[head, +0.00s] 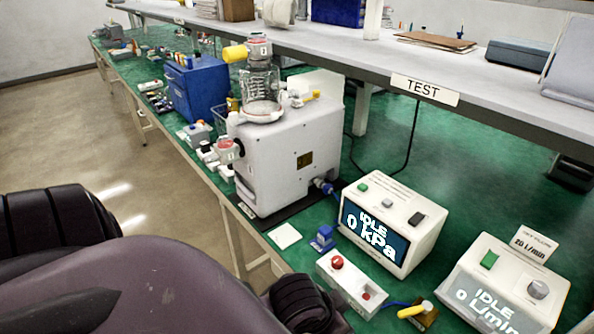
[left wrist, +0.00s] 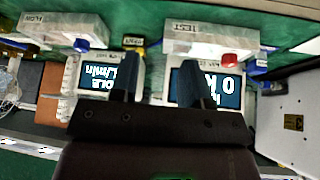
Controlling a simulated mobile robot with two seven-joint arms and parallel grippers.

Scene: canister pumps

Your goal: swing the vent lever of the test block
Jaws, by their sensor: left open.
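The test block looks like the small brass block (head: 424,318) with a yellow lever (head: 411,311) on the green bench, in front of the two displays in the head view. A blue hose joins it to a white box (head: 347,284) with red buttons. In the left wrist view a small yellow part (left wrist: 133,41), perhaps the lever, shows beyond the fingers between two pale boxes. My left gripper (left wrist: 162,82) is open and empty, its two dark fingers apart in front of the displays. Its fingers are out of the head view, where my arm fills the lower left. My right gripper is in neither view.
The kPa display (head: 388,227) and L/min display (head: 512,288) stand near the lever, both reading IDLE and 0. A large grey pump (head: 290,155) stands behind to the left. A shelf (head: 450,92) overhangs the bench. Green bench top is clear between the displays.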

